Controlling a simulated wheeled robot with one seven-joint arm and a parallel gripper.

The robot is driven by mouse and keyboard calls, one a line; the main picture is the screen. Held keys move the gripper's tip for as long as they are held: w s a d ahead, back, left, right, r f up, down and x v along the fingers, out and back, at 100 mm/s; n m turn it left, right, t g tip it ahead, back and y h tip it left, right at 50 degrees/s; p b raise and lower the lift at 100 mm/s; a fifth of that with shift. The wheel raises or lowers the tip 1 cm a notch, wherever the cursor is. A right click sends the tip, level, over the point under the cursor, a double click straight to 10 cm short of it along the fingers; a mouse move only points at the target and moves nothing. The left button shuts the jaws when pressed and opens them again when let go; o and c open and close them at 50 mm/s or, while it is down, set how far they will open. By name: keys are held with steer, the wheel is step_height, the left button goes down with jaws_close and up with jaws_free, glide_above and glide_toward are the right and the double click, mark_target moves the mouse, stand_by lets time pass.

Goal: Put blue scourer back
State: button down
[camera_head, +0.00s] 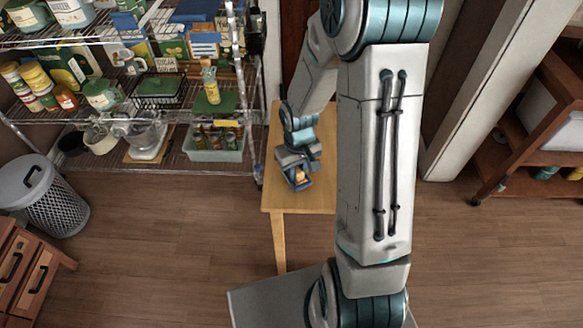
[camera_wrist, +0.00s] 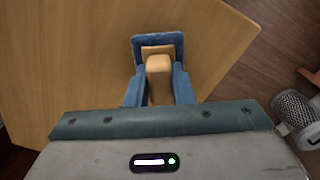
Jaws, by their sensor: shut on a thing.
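The blue scourer (camera_wrist: 158,42) shows in the wrist view as a blue pad with a tan block and a rounded wooden grip. My gripper (camera_wrist: 159,82) is shut on it, with one blue finger on each side of the wooden grip. In the head view my gripper (camera_head: 298,181) is over the wooden table (camera_head: 310,200), and only a small tan bit of the scourer shows between the fingers. I cannot tell whether the scourer touches the tabletop.
A wire rack (camera_head: 190,165) with jars, boxes and tubs stands left of the table. A grey mesh bin (camera_head: 55,205) stands at left. A wooden shelf unit (camera_head: 535,150) is at right. Floor in front is open.

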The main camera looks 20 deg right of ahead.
mark_target(298, 169)
steer(key=shift+f, duration=0.2)
steer(key=shift+f+b, duration=0.3)
steer(key=shift+b, duration=0.2)
steer(key=shift+f, duration=0.2)
steer(key=c, duration=1.2)
jaws_free()
steer(key=shift+o, duration=0.2)
step_height(298, 169, up, 14)
steer(key=p, duration=0.1)
